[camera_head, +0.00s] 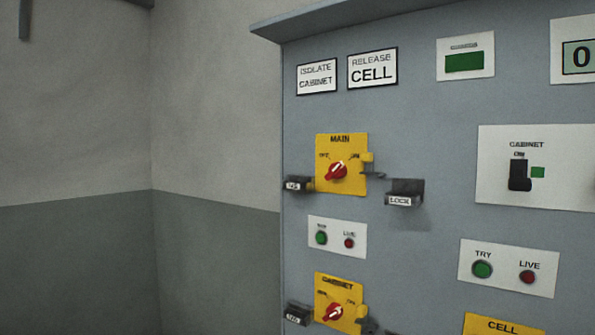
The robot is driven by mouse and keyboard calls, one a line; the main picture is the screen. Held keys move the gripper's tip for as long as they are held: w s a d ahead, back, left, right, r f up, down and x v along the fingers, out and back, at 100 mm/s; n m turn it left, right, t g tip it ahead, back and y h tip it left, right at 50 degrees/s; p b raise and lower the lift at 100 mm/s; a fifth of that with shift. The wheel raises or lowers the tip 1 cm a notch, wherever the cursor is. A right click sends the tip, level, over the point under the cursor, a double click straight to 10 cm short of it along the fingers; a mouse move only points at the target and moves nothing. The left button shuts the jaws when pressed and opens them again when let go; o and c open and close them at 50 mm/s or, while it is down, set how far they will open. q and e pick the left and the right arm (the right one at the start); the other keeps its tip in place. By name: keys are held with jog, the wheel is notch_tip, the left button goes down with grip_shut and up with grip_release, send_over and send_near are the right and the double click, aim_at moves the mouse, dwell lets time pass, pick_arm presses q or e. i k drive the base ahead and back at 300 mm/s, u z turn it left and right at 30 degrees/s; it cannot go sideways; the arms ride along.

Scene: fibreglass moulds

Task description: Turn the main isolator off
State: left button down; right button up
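The main isolator (349,185) is a yellow plate marked MAIN on the grey cabinet front, near the middle of the head view. Its red rotary knob (336,171) has a pale pointer that leans up and to the right, towards what looks like the ON mark. A smaller mark, seemingly OFF, is at the upper left of the knob. A yellow tab and a small dark hasp-like part (373,175) stick out at the plate's right edge. Neither of my grippers is in view.
A black holder marked LOCK (405,193) juts out right of the isolator, and a small dark labelled holder (298,185) juts out at its left. Below are a TRY/LIVE plate (336,247) and a similar yellow CABINET isolator (350,290). A black CABINET switch (519,175) is at right.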

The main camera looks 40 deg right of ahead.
aim_at(337, 170)
jog(key=z, duration=0.85)
jog(key=i, duration=1.15)
jog(key=z, duration=1.1)
